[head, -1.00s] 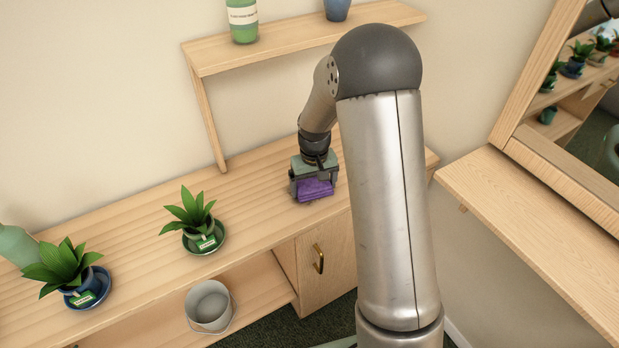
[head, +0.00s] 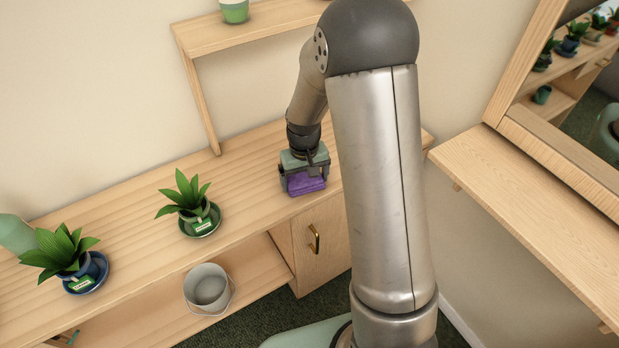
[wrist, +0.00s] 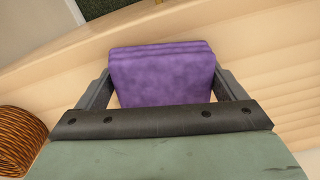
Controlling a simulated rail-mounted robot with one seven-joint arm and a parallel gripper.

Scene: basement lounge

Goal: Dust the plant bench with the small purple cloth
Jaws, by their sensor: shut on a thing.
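The small purple cloth (head: 306,185) is a folded pad held between the fingers of my gripper (head: 304,178). In the wrist view the cloth (wrist: 162,75) sits between the two dark fingers of my gripper (wrist: 165,88), one at each side. The plant bench (head: 245,187) is a pale wooden top along the wall. The cloth is low over the bench's right part near the front edge; whether it touches the wood I cannot tell. My arm hides some of the bench's right end.
A plant in a green pot (head: 198,217) and one in a blue pot (head: 85,272) stand on saucers on the bench's left part. A grey bucket (head: 207,288) is on the lower shelf. A raised shelf (head: 200,38) stands behind. A wicker item (wrist: 18,140) shows in the wrist view.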

